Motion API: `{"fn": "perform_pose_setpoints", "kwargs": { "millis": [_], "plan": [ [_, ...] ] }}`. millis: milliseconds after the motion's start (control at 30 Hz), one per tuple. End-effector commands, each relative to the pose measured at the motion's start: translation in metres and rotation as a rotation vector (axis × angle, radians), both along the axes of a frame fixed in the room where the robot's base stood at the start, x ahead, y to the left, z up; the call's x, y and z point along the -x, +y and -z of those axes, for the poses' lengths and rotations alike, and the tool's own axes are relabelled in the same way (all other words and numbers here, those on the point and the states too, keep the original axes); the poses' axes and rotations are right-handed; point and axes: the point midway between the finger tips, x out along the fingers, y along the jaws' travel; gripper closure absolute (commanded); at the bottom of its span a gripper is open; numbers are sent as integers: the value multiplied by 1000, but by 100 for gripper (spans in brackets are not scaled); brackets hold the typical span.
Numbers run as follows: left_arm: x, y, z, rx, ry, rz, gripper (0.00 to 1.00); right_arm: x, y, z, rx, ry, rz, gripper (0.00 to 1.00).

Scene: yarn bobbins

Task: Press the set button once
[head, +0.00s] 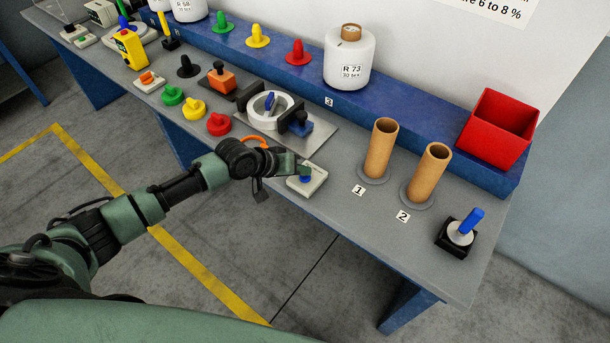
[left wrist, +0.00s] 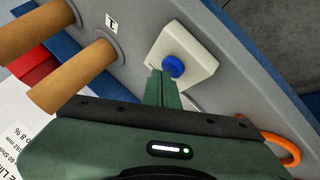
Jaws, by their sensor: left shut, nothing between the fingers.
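A white box with a blue button (head: 307,178) sits near the front edge of the grey bench. In the left wrist view the blue button (left wrist: 173,66) stands on the white box (left wrist: 190,52), just beyond my fingertips. My left gripper (head: 303,170) is shut and empty, with its fingertips over the box, partly covering the button in the head view. In the left wrist view the shut fingertips (left wrist: 161,75) are beside the button; whether they touch it I cannot tell. No label on the box is readable. My right gripper is not in view.
Cardboard tubes (head: 381,149) (head: 428,173) stand right of the box. A fixture with a white ring (head: 270,110) is behind it. An orange ring (head: 253,143) lies to the left.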

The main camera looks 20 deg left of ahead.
Motion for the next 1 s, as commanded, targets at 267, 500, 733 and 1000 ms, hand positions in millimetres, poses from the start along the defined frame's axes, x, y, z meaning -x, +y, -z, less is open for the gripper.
{"fn": "perform_pose_setpoints", "kwargs": {
  "millis": [267,500,733,1000],
  "plan": [
    [0,0,4,0,0,0,100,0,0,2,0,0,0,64],
    [0,0,7,1,1,0,100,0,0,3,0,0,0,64],
    [1,0,9,0,2,0,100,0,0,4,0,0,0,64],
    [1,0,9,0,4,1,100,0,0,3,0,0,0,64]
  ]
}}
